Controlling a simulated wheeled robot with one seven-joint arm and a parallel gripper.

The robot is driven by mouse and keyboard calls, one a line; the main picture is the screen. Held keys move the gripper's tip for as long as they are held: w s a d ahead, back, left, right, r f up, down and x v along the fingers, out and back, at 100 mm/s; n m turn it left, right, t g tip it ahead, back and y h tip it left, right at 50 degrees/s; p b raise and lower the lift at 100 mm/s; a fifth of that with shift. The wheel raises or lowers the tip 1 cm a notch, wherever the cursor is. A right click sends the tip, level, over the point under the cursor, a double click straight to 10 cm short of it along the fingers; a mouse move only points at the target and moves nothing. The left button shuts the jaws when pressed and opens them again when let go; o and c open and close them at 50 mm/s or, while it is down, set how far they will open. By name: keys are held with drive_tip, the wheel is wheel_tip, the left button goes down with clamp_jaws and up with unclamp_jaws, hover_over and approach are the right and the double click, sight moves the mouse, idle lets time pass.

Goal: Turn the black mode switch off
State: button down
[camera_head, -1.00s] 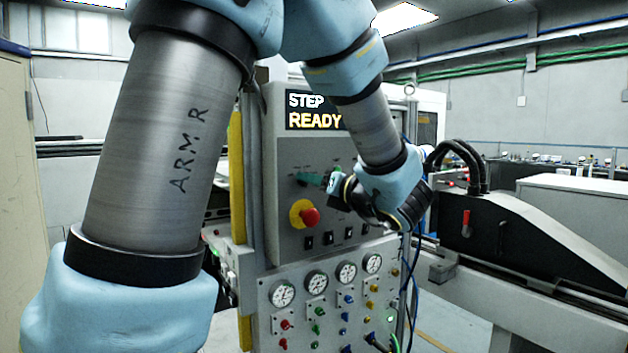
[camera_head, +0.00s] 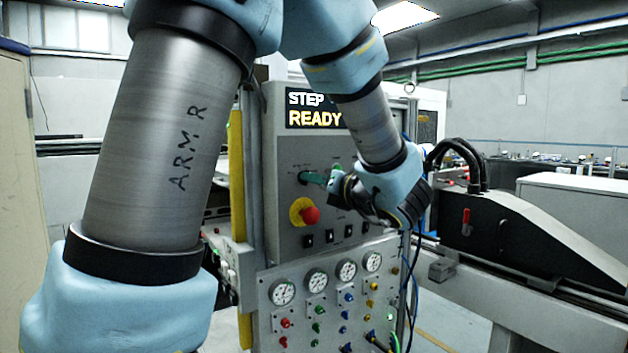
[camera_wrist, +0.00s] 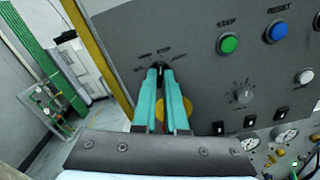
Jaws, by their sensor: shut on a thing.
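The black mode switch (camera_wrist: 158,67) is a small knob on the grey control panel, with small labels around it that are too blurred to read surely. My gripper (camera_wrist: 158,78) has two teal fingers, and their tips are closed on the sides of this switch. The knob points roughly upward in the wrist view, but the fingers cover much of it. In the head view my gripper (camera_head: 303,177) reaches in from the right to the panel's upper left, and the switch is mostly hidden by the fingertips.
A red stop button (camera_head: 310,215) on a yellow ring (camera_head: 297,207) sits just below the switch. A green button (camera_wrist: 229,44) and a blue button (camera_wrist: 277,32) are to the right. Several black rocker switches (camera_wrist: 218,128) and gauges (camera_head: 282,292) lie lower. A display (camera_head: 315,110) reads "READY".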

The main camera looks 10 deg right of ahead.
drive_tip(key=shift+f+b, duration=0.1)
drive_tip(key=shift+b, duration=0.2)
drive_tip(key=n+b, duration=0.1)
drive_tip(key=b, duration=0.1)
drive_tip(key=n+b, duration=0.3)
drive_tip(key=b, duration=0.1)
drive_tip(key=shift+f+n, duration=0.25)
drive_tip(key=shift+n, duration=0.15)
drive_tip(key=n+b, duration=0.5)
drive_tip(key=b, duration=0.3)
drive_tip(key=shift+a+f+n, duration=0.1)
drive_tip(key=shift+n, duration=0.2)
drive_tip(key=n+b, duration=0.5)
drive_tip(key=b, duration=0.3)
drive_tip(key=n+b, duration=0.1)
drive_tip(key=b, duration=0.1)
drive_tip(key=n+b, duration=0.1)
drive_tip(key=shift+r+b, duration=0.25)
drive_tip(key=shift+b, duration=0.1)
drive_tip(key=shift+r+n, duration=0.1)
drive_tip(key=shift+n, duration=0.3)
drive_tip(key=c, duration=1)
unclamp_jaws()
drive_tip(key=shift+s, duration=0.1)
drive_tip(key=shift+o, duration=0.2)
